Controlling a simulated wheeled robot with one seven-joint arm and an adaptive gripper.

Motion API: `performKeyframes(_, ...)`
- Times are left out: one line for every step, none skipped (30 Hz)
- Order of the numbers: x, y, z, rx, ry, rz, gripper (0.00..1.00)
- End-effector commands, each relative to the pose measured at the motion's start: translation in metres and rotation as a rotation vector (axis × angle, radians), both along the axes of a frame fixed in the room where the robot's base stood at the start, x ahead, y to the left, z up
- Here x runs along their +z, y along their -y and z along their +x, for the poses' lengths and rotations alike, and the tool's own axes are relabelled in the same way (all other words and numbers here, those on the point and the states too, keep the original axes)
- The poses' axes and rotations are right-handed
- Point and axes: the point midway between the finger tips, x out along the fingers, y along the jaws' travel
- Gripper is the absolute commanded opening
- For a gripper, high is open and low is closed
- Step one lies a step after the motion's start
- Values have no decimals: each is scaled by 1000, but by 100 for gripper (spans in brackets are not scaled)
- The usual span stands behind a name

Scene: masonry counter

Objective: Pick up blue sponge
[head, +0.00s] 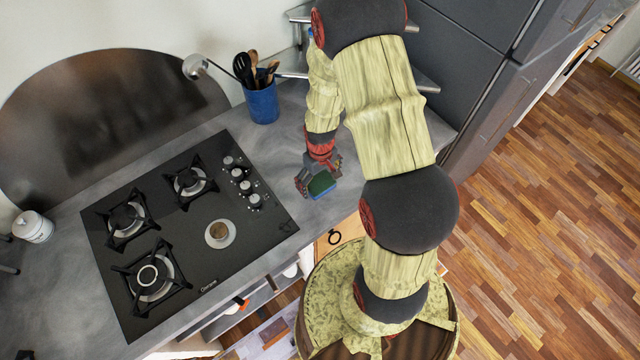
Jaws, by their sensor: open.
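The blue sponge (322,187), with a dark green top face, lies on the grey counter near its front edge, right of the stove. My gripper (317,178) is low over the counter at the sponge, its open fingers close around it. Parts of the fingers cover the sponge's far side. I cannot tell whether the fingers touch it.
A blue utensil holder (262,104) stands behind, near the wall. A white canister (33,227) is at far left. Dark tall cabinets (465,60) rise at right.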

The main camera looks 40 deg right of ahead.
Motion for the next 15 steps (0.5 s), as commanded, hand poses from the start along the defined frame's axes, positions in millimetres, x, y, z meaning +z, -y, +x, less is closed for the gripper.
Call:
performKeyframes(-4,0,0,0,-2,1,93)
performKeyframes(-6,0,0,0,-2,1,93)
performKeyframes(-8,0,0,0,-1,0,93)
performKeyframes(-8,0,0,0,-1,0,93)
performKeyframes(-8,0,0,0,0,0,93)
performKeyframes(-8,0,0,0,0,0,93)
performKeyframes(-8,0,0,0,0,0,93)
performKeyframes(-8,0,0,0,0,0,93)
performKeyframes(-8,0,0,0,0,0,93)
performKeyframes(-8,0,0,0,0,0,93)
performKeyframes(-8,0,0,0,0,0,92)
performKeyframes(-8,0,0,0,0,0,89)
performKeyframes(-8,0,0,0,0,0,88)
performKeyframes(-8,0,0,0,0,0,86)
performKeyframes(-8,0,0,0,0,0,84)
